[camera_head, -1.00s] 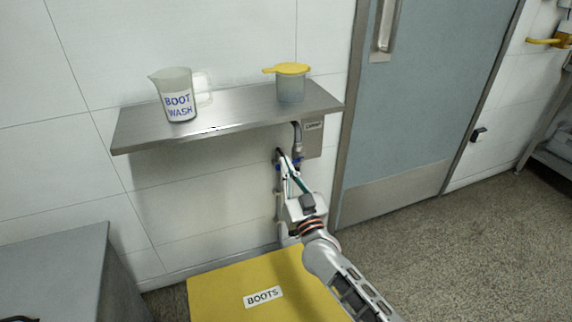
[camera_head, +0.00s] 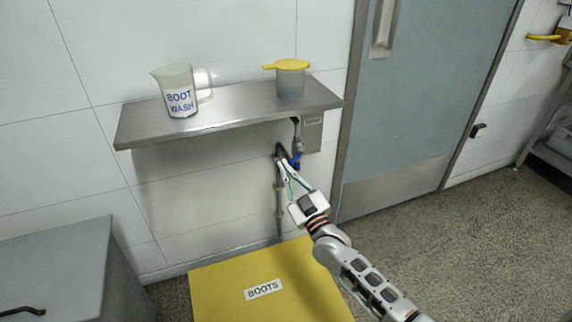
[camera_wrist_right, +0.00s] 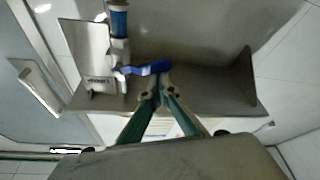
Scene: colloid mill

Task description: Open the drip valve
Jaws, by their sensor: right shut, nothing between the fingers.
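The drip valve (camera_head: 297,148) is a small grey pipe fitting under the right end of the steel shelf, with a blue lever (camera_head: 296,161). In the right wrist view the blue lever (camera_wrist_right: 147,68) sticks out sideways from the pale valve body (camera_wrist_right: 120,50), below a blue cylinder (camera_wrist_right: 118,18). My right gripper (camera_head: 281,155) is shut and empty, its tips beside the valve. In the right wrist view its fingertips (camera_wrist_right: 161,82) are at the lever's free end; I cannot tell whether they touch it. My left gripper is out of view.
The steel shelf (camera_head: 225,112) carries a jug (camera_head: 178,92) labelled BOOT WASH and a yellow-lidded cup (camera_head: 290,82). A yellow box (camera_head: 225,290) labelled BOOTS stands below, a grey cabinet (camera_head: 60,265) at left. A blue-grey door (camera_head: 425,110) is at right.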

